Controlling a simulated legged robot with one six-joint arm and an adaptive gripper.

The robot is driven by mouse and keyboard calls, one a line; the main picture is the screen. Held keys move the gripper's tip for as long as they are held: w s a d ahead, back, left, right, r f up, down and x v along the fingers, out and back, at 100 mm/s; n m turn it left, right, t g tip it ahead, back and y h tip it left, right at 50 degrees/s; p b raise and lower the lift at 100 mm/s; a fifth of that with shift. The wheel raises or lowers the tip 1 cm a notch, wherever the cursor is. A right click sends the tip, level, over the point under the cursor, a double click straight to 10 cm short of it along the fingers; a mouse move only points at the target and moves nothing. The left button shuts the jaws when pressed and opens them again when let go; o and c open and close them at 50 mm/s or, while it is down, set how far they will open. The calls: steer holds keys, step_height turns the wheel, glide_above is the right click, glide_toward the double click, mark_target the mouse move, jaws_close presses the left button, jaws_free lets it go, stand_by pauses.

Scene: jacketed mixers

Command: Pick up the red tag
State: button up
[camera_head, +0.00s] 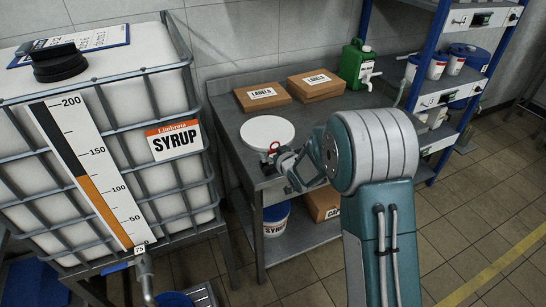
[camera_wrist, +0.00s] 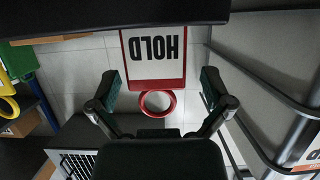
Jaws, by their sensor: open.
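The red tag (camera_wrist: 157,84) shows in the wrist view as a red-framed white panel with "HOLD" upside down. Its red ring (camera_wrist: 158,104) is at the end nearer my gripper. My gripper (camera_wrist: 160,88) is open, with one dark finger on each side of the ring and a gap to each. In the head view a small red loop of the tag (camera_head: 274,146) shows at the front edge of a white round disc (camera_head: 267,131), just beyond my gripper (camera_head: 272,157). The rest of the tag is hidden there.
The metal bench (camera_head: 228,118) holds two label boxes (camera_head: 316,84) and a green jug (camera_head: 355,65) at the back. A caged syrup tank (camera_head: 150,190) stands close on the left. A blue-framed shelf (camera_head: 440,85) stands on the right. A syrup bucket (camera_head: 276,217) sits below.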

steer(key=shift+w+d, duration=0.25)
steer(key=shift+a, duration=0.3)
steer(key=c, duration=0.7)
steer(key=shift+d, duration=0.1)
steer(key=shift+c, duration=0.2)
steer(key=shift+r, duration=0.35)
step_height(320, 180, up, 2)
steer(key=shift+r, duration=0.25)
steer(key=s+d+r, duration=0.7)
steer(key=s+r, duration=0.2)
steer(key=s, duration=0.3)
steer(key=shift+d+r, duration=0.15)
steer(key=shift+r, duration=0.2)
